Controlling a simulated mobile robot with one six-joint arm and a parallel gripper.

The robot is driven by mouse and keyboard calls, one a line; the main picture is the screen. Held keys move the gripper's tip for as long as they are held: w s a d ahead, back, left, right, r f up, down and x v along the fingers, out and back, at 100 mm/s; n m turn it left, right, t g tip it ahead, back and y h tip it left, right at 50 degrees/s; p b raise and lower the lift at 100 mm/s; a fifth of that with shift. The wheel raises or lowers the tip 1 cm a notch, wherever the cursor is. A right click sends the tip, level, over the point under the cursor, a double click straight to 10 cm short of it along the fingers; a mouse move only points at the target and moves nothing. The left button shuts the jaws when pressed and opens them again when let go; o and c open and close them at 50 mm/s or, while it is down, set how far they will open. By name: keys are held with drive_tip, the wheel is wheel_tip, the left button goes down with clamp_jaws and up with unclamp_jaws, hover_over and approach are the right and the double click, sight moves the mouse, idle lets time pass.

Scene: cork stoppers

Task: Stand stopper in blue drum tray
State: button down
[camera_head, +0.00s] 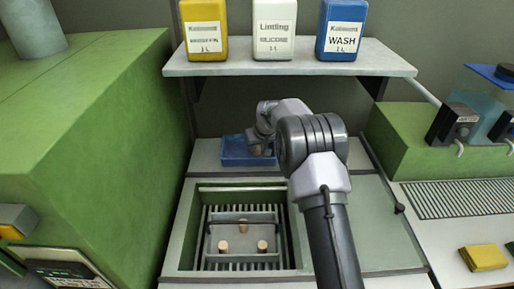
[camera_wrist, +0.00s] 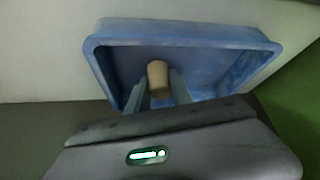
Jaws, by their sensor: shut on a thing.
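The blue tray (camera_head: 232,153) sits on the pale ledge behind the grated well; it fills the upper part of the wrist view (camera_wrist: 215,32). My gripper (camera_wrist: 158,88) has its two fingers shut on a tan cork stopper (camera_wrist: 157,72). In the head view the stopper (camera_head: 257,150) shows below my gripper (camera_head: 258,141), at the tray's right part. The stopper looks roughly upright and lies within the tray's outline. I cannot tell whether its base touches the tray floor. My arm hides the tray's right edge in the head view.
A shelf (camera_head: 290,68) with yellow, white and blue bottles overhangs behind the tray. A large green cabinet (camera_head: 90,130) stands at the left.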

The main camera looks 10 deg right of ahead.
drive_tip(key=c, duration=1.1)
unclamp_jaws()
drive_tip(key=shift+f, duration=0.15)
drive_tip(key=shift+c, duration=0.2)
